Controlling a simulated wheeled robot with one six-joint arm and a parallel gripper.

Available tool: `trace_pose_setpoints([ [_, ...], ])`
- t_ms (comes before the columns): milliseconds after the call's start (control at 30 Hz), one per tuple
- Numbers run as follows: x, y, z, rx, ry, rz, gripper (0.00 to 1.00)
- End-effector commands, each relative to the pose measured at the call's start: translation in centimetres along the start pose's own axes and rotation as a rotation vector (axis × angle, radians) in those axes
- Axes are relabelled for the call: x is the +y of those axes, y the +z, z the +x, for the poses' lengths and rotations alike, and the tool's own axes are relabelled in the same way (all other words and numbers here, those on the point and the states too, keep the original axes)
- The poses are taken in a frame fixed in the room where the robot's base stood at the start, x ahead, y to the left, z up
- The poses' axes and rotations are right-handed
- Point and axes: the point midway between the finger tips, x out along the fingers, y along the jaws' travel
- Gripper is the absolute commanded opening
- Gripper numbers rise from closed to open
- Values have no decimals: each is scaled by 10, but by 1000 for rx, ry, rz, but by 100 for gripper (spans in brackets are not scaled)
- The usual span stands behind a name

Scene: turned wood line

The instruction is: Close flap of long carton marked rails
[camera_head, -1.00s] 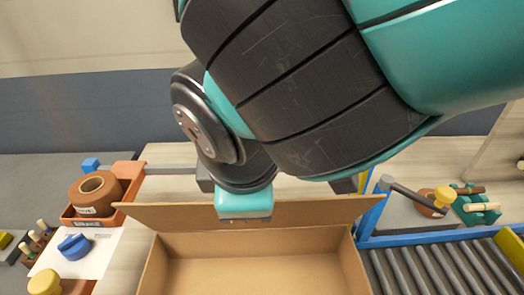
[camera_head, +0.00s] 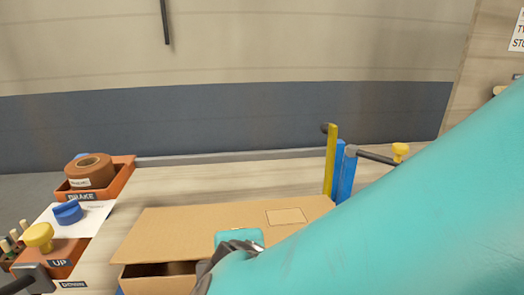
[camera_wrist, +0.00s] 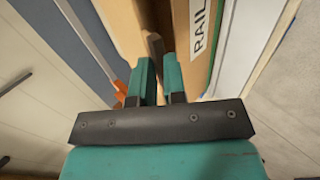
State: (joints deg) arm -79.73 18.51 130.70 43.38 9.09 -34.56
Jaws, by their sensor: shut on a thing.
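The long carton (camera_head: 155,285) is plain cardboard and stands at the bottom of the head view. Its flap (camera_head: 190,230) lies almost flat over the top, with a dark gap under its near left edge. In the wrist view a white label reading RAIL (camera_wrist: 200,28) shows on the carton wall, with the dark gap beside it. My gripper (camera_wrist: 160,75) is at the near edge of the flap, its fingers shut on what looks like the flap edge. The hold itself is partly hidden. In the head view my arm covers the carton's right part.
An orange tray (camera_head: 122,178) with a brown tape roll (camera_head: 90,172) stands at left. Nearby are a blue knob (camera_head: 67,212) and a yellow knob (camera_head: 38,236). A yellow post (camera_head: 330,165) and blue post (camera_head: 341,170) stand behind right. The bench behind the carton is clear.

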Motion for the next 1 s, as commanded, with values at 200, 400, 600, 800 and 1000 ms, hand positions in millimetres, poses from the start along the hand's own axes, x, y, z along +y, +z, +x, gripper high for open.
trace_pose_setpoints([
  [200,-25,1,22,-1,-5,-5,0],
  [400,-36,2,32,-3,-6,-3,0],
  [600,-42,4,39,-9,-10,-4,0],
  [800,-44,6,41,-15,-13,-1,0],
  [1000,-44,7,42,-16,-13,1,0],
])
